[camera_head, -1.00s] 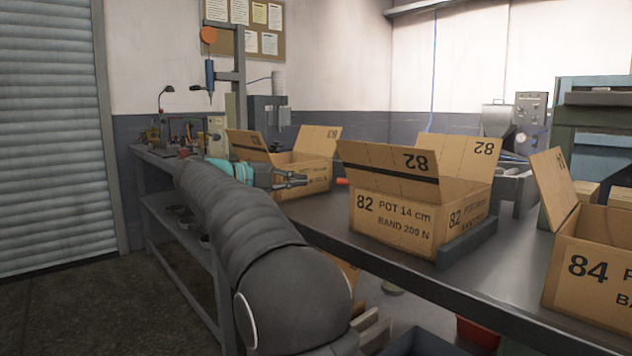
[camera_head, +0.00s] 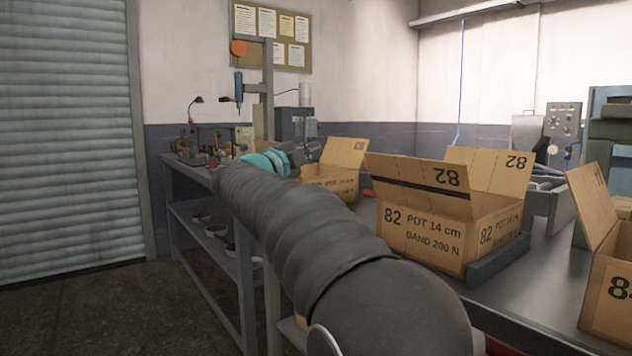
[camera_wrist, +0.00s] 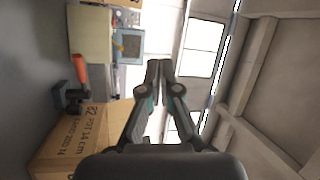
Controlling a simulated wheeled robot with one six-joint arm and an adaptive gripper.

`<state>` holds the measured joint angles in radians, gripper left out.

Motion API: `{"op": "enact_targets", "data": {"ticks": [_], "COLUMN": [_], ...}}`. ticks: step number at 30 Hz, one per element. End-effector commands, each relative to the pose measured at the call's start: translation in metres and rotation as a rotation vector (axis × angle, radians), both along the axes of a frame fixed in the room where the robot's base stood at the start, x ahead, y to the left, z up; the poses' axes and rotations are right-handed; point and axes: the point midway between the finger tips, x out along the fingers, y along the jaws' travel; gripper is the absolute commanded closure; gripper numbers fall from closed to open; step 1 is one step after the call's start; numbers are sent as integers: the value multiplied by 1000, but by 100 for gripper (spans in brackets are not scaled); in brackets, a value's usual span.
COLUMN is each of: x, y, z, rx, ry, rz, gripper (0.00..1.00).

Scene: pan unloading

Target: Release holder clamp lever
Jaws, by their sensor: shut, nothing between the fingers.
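An orange lever handle (camera_wrist: 81,71) on a black clamp (camera_wrist: 72,98) shows at the left of the wrist view, beside a cardboard box (camera_wrist: 75,145). In the head view only a small orange bit (camera_head: 369,193) shows between two boxes; the clamp body is hidden there. My gripper (camera_wrist: 160,66) is shut and empty in the wrist view, its fingertips together, to the right of the lever and apart from it. In the head view my gripper (camera_head: 306,151) is small and dark beyond the teal wrist, above the rear box.
A rear open box (camera_head: 333,187) and a front open box marked 82 (camera_head: 420,230) stand on the bench (camera_head: 500,296), with another box (camera_head: 608,280) at right. A grey stop (camera_head: 498,260) borders the front box. A post with a blue tool (camera_head: 239,84) rises behind.

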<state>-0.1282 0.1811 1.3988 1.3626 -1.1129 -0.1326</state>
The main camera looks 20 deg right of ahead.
Motion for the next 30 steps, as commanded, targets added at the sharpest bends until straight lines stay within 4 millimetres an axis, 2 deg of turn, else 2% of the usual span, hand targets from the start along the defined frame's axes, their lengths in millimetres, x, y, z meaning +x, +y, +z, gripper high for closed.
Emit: {"op": "enact_targets", "data": {"ticks": [1,3,5,8,11,14,17,18,20,24,27,30], "x": [-5,-10,-15,-30,-53,-84,-124,-142,-173,-250,-301,-341], "y": [8,25,42,72,102,129,148,153,157,153,142,131], "z": [12,21,22,12,-13,-54,-107,-131,-168,-255,-305,-340], "rx": [-64,-155,-229,-348,-457,-550,-626,-652,-684,-723,-723,-713], "ry": [17,54,99,197,322,475,654,732,858,1162,1359,1514], "rz": [88,216,325,500,667,823,963,1015,1088,1219,1277,1309], "gripper": [100,100,100,100,100,100,100,100,100,100,100,100]}}
